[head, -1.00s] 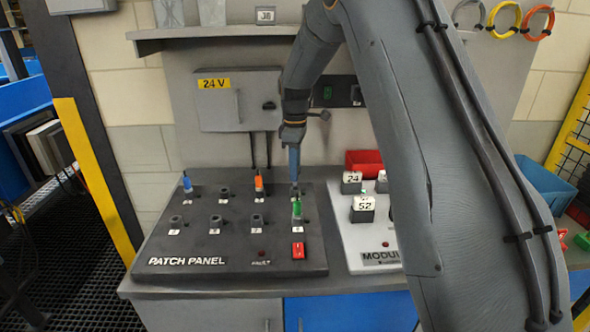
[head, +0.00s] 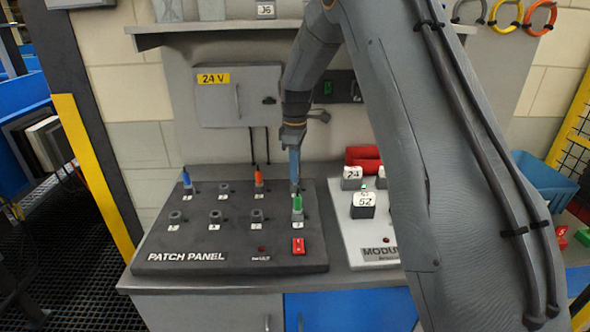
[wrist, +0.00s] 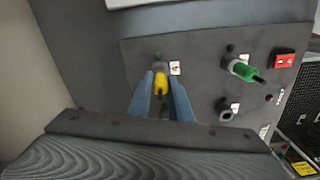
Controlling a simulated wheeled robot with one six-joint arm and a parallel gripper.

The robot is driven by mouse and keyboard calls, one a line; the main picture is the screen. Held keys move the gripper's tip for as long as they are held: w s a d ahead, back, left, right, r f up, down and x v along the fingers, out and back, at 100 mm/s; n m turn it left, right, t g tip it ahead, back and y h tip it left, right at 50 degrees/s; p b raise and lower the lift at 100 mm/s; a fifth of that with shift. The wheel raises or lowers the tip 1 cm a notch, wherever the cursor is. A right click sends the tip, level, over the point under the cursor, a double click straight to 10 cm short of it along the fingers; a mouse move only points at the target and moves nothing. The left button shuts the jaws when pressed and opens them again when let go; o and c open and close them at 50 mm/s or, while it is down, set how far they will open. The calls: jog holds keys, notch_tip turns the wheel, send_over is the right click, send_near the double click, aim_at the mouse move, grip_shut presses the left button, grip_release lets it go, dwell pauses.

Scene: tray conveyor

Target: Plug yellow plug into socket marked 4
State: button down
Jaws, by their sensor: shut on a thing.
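My gripper (head: 295,180) points down at the back right corner of the black patch panel (head: 160,257). In the wrist view its blue fingers (wrist: 161,90) are shut on the yellow plug (wrist: 160,80). The plug is at the back right socket position, beside a small white label (wrist: 175,68) whose number is too small to read surely. The fingers hide the socket, so I cannot tell how deep the plug sits. In the head view the gripper hides the plug.
A green plug (head: 297,204) stands just in front of my gripper, with a red switch (head: 298,246) nearer. Orange (head: 259,176) and blue (head: 187,178) plugs stand in the back row. A module board (head: 368,236) with numbered blocks is on the right.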

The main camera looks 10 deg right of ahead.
jog(key=shift+f, duration=0.6)
jog(key=c, duration=1.5)
grip_release()
jog(key=shift+c, duration=0.2)
jog(key=shift+r+b, duration=1.35)
jog(key=shift+r, duration=2.6)
